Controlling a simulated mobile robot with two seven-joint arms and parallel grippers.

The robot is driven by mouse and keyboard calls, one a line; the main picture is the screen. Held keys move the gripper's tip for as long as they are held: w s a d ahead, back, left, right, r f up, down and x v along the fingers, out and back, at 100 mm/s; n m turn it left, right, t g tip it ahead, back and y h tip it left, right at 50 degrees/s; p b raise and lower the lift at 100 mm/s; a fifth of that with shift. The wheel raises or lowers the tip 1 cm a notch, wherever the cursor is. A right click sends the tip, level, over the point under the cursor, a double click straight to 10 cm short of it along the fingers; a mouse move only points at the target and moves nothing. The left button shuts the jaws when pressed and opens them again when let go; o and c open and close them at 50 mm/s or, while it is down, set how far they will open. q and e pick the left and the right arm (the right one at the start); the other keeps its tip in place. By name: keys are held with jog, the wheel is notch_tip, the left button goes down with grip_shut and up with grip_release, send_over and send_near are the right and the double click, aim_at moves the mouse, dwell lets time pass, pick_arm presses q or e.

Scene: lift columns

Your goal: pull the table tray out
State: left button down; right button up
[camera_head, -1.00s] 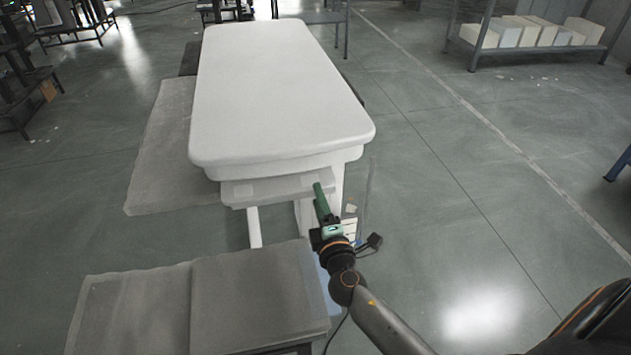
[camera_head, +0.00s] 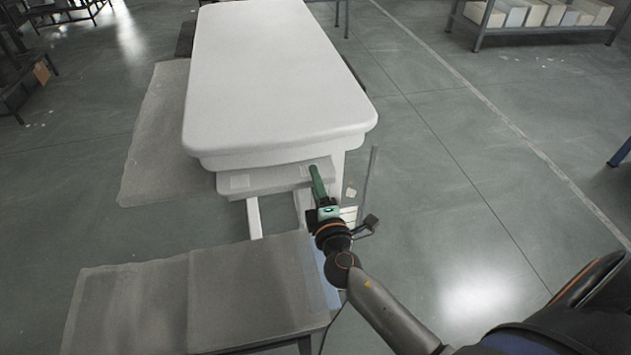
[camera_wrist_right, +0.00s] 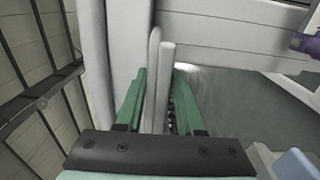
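The table (camera_head: 280,75) is long, with a thick white rounded top. The table tray (camera_head: 270,180) is a pale shelf just below its near end and sticks out a little from under the top. My right gripper (camera_head: 317,185) reaches the tray's right front part with its green fingers. In the right wrist view my right gripper (camera_wrist_right: 160,90) has a thin, pale upright part of the tray (camera_wrist_right: 162,85) between its fingers. The fingertips appear to meet it on both sides, though the exact contact is hard to see. My left gripper is in neither view.
A grey bench (camera_head: 200,295) stands close in front of the tray, at the lower left. A grey mat (camera_head: 155,140) lies left of the table. A shelf with white boxes (camera_head: 535,14) is at the back right. Floor to the right is open.

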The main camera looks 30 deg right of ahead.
jog(key=shift+s+f, duration=0.1)
jog(key=shift+f, duration=0.15)
grip_shut()
